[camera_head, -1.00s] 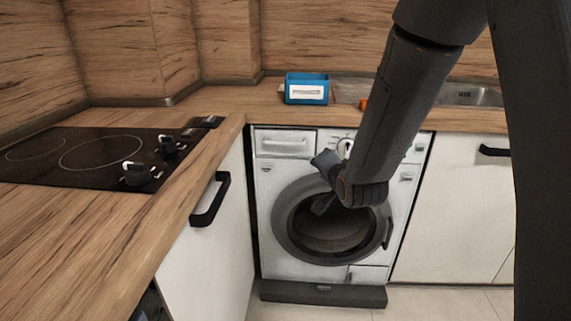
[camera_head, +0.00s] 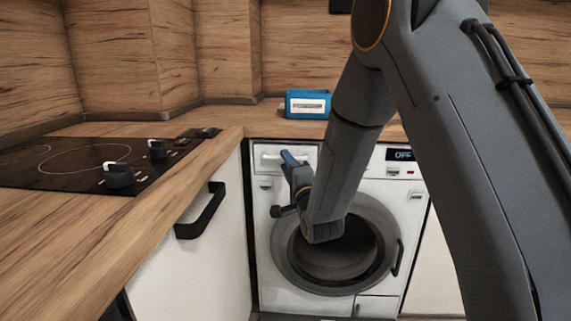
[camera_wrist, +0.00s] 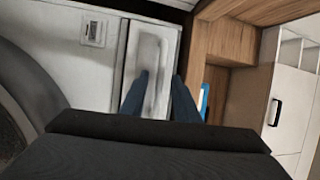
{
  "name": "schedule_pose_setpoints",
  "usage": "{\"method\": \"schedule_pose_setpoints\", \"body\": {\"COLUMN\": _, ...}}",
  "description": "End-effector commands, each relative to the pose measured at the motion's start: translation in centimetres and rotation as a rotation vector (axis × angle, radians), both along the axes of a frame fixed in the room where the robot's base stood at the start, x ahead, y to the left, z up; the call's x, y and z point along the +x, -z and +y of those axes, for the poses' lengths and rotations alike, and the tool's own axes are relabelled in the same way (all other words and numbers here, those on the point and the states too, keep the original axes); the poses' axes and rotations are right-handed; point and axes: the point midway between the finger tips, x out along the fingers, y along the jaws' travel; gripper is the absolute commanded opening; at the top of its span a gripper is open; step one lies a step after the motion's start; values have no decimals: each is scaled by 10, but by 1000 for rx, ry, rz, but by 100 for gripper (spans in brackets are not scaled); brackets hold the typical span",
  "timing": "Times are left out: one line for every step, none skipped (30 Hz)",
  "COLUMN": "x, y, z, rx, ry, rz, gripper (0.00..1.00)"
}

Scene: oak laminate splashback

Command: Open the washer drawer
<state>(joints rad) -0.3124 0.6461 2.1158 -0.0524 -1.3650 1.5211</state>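The washer drawer (camera_head: 268,158) is a white panel at the top left of the white washing machine (camera_head: 266,205), and it looks closed. In the wrist view the drawer (camera_wrist: 134,55) appears turned on its side, with a long pale handle (camera_wrist: 153,85) along it. My gripper (camera_head: 288,156) is in front of the drawer's right part in the head view. In the wrist view my gripper (camera_wrist: 160,76) has its two blue fingers apart, one on each side of the handle. Whether they touch it cannot be told. My arm hides part of the washer's front.
A white cabinet with a black handle (camera_head: 201,211) stands close on the left, under the wooden counter (camera_head: 150,215) with a black hob (camera_head: 75,165). A blue box (camera_head: 307,104) sits on the counter above the washer. The round washer door (camera_head: 284,255) is below the drawer.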

Motion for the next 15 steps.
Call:
{"method": "schedule_pose_setpoints", "body": {"x": 5, "y": -1, "z": 2, "rx": 1, "ry": 0, "rz": -2, "gripper": 28}}
{"method": "schedule_pose_setpoints", "body": {"x": 7, "y": -1, "z": 3, "rx": 0, "ry": 0, "rz": -1, "gripper": 28}}
{"method": "schedule_pose_setpoints", "body": {"x": 9, "y": -1, "z": 4, "rx": 0, "ry": 0, "rz": 0, "gripper": 28}}
{"method": "schedule_pose_setpoints", "body": {"x": 11, "y": -1, "z": 4, "rx": 0, "ry": 0, "rz": 0, "gripper": 28}}
{"method": "schedule_pose_setpoints", "body": {"x": 12, "y": -2, "z": 5, "rx": 0, "ry": 0, "rz": 1, "gripper": 28}}
{"method": "schedule_pose_setpoints", "body": {"x": 13, "y": -2, "z": 5, "rx": 0, "ry": 0, "rz": 0, "gripper": 28}}
{"method": "schedule_pose_setpoints", "body": {"x": 13, "y": -2, "z": 5, "rx": 0, "ry": 0, "rz": 0, "gripper": 28}}
{"method": "schedule_pose_setpoints", "body": {"x": 13, "y": -2, "z": 5, "rx": 0, "ry": 0, "rz": 1, "gripper": 28}}
{"method": "schedule_pose_setpoints", "body": {"x": 13, "y": -2, "z": 5, "rx": 0, "ry": 0, "rz": 1, "gripper": 28}}
{"method": "schedule_pose_setpoints", "body": {"x": 13, "y": -2, "z": 5, "rx": 0, "ry": 0, "rz": 1, "gripper": 28}}
{"method": "schedule_pose_setpoints", "body": {"x": 13, "y": -2, "z": 5, "rx": 0, "ry": 0, "rz": 1, "gripper": 28}}
{"method": "schedule_pose_setpoints", "body": {"x": 13, "y": -2, "z": 5, "rx": 0, "ry": 0, "rz": 1, "gripper": 28}}
{"method": "schedule_pose_setpoints", "body": {"x": 13, "y": -2, "z": 5, "rx": -1, "ry": 0, "rz": 1, "gripper": 28}}
{"method": "schedule_pose_setpoints", "body": {"x": 13, "y": -2, "z": 5, "rx": -1, "ry": 0, "rz": 1, "gripper": 25}}
{"method": "schedule_pose_setpoints", "body": {"x": 13, "y": -2, "z": 5, "rx": -1, "ry": 0, "rz": 1, "gripper": 18}}
